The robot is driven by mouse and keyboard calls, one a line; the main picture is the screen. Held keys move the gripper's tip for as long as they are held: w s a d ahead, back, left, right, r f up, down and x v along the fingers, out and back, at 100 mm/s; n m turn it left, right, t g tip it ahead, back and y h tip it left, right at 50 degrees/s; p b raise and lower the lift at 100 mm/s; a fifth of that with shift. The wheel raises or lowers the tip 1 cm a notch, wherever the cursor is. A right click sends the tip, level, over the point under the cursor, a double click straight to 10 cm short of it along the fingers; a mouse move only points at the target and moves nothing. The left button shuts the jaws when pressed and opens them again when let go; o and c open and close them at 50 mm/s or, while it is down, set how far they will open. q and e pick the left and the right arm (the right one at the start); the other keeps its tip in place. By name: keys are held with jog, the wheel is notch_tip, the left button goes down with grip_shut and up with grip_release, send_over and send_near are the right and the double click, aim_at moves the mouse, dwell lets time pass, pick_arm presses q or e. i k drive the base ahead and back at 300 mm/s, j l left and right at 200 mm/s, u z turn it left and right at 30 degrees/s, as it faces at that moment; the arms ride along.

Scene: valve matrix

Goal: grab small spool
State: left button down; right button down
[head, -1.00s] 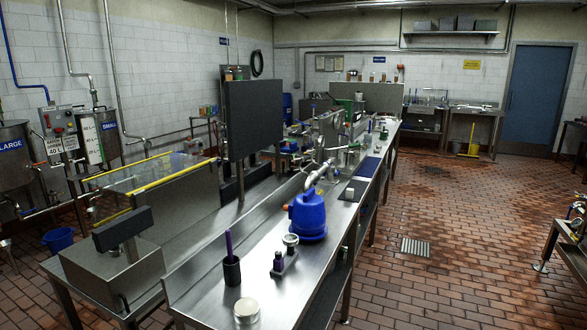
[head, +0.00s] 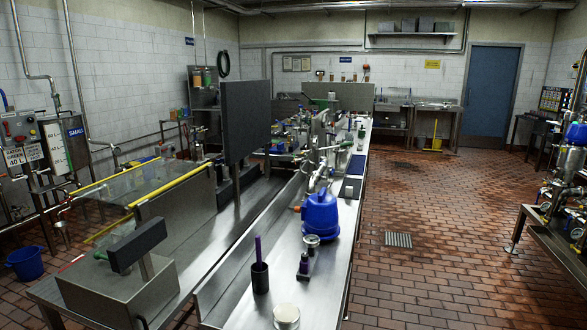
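I cannot pick out a small spool for certain in the head view. On the near end of the long steel bench (head: 235,302) stand several small items. A pale round disc or lidded tin (head: 286,316) is at the front edge of view. A small dark and purple upright piece (head: 303,266) stands behind it, beside a short silvery round piece (head: 312,242). A black cup (head: 260,280) holds a purple-handled tool. Neither of my grippers is in view.
A blue vessel (head: 320,217) stands on the bench, with pipework behind it. A dark upright panel (head: 248,118) rises at the left. Right of the bench, the tiled floor (head: 430,235) is open around a drain grate (head: 398,240). A machine table (head: 550,235) stands at far right.

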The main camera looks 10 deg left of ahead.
aim_at(322, 166)
jog(key=j+z, duration=0.1)
jog(key=j, duration=0.9)
jog(key=i+j, duration=0.1)
jog(key=j, duration=0.2)
jog(key=i+j, duration=0.1)
jog(key=j, duration=0.15)
jog(key=i+j, duration=0.1)
jog(key=j, duration=0.2)
jog(key=z, duration=0.05)
